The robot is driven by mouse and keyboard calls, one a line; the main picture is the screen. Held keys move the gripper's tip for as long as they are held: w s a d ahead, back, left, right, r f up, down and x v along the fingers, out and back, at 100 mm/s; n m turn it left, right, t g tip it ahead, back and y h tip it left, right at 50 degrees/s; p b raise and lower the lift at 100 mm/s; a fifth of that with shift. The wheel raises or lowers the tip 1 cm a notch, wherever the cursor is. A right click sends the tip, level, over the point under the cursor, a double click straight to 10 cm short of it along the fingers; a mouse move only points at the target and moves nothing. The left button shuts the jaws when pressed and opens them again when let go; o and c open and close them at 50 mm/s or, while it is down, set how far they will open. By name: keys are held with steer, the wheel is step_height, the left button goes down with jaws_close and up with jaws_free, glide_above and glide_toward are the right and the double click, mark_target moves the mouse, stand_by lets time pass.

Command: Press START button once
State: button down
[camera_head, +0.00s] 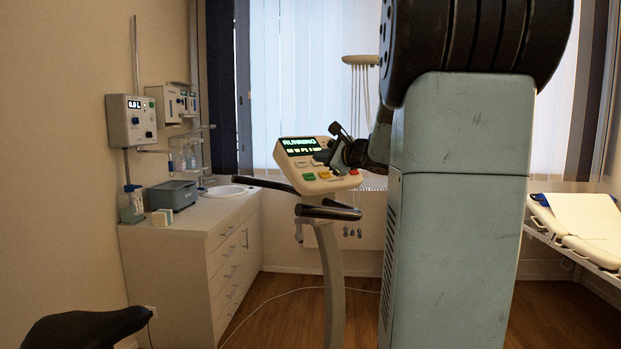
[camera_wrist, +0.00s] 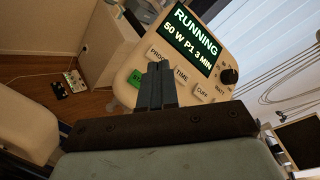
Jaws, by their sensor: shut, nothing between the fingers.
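The bike console (camera_head: 319,165) is cream-coloured with a lit screen. In the wrist view the screen (camera_wrist: 193,38) reads RUNNING, 50 W P1 3 MIN. The green button (camera_wrist: 135,79) lies just left of my shut fingers, and part of it may be hidden by them; it also shows in the head view (camera_head: 309,177). My gripper (camera_wrist: 158,68) is shut and empty, with its tips over the console between the PROG and TIME labels. In the head view my gripper reaches the console from the right. I cannot tell whether the tips touch the console.
Dark handlebars (camera_head: 330,211) stick out below. A counter (camera_head: 185,237) stands left and a couch (camera_head: 585,225) right.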

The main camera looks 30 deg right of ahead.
steer(key=shift+s+r, duration=0.15)
steer(key=s+r, duration=0.4)
steer(key=r, duration=0.1)
steer(key=shift+d+r, duration=0.2)
steer(key=shift+r, duration=0.05)
stand_by(0.8)
steer(key=shift+s, duration=0.1)
stand_by(0.4)
